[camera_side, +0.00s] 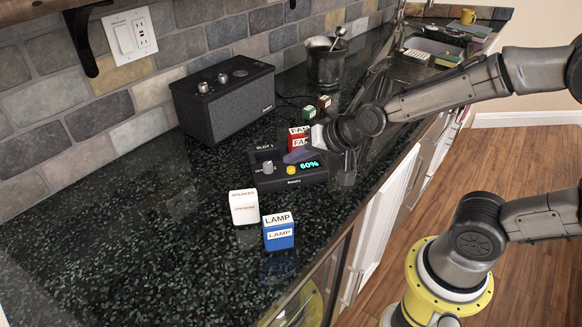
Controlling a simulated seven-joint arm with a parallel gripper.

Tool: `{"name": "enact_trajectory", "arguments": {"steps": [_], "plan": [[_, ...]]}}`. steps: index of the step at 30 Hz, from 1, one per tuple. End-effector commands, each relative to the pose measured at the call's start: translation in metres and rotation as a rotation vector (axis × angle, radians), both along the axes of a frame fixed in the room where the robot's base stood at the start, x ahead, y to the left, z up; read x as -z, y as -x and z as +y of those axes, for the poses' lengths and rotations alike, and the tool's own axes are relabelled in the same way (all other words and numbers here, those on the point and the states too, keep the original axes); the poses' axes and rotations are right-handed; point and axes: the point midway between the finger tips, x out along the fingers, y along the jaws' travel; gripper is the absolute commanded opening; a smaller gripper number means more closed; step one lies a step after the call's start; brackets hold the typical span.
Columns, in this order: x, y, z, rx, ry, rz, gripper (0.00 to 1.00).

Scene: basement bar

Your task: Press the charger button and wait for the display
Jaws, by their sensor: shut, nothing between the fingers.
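The charger (262,184) is a dark box on the black speckled counter. Its raised back panel reads "SLOT 1". Its lit display (310,166) reads 60% in cyan. A silver round button or knob (267,167) sits on its left part, with small lettering beside it.
A white block (244,207) and a blue "LAMP" block (279,232) stand in front of the charger. A black speaker (225,102) is behind, left. Green (309,112) and tan (324,101) blocks and a metal pot (324,63) stand farther back. The front-left counter is clear.

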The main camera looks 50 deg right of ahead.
Motion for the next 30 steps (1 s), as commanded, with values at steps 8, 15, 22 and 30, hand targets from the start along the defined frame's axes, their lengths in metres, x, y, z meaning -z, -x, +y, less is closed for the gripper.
{"name": "enact_trajectory", "arguments": {"steps": [8,15,22,30], "plan": [[-0.002,0.000,0.000,0.000,0.000,-0.001,0.00],[-0.012,-0.001,0.000,-0.001,-0.001,-0.002,0.00],[-0.033,0.000,0.000,-0.001,0.000,-0.003,0.00],[-0.051,0.000,0.000,0.000,0.000,-0.003,0.00]]}}
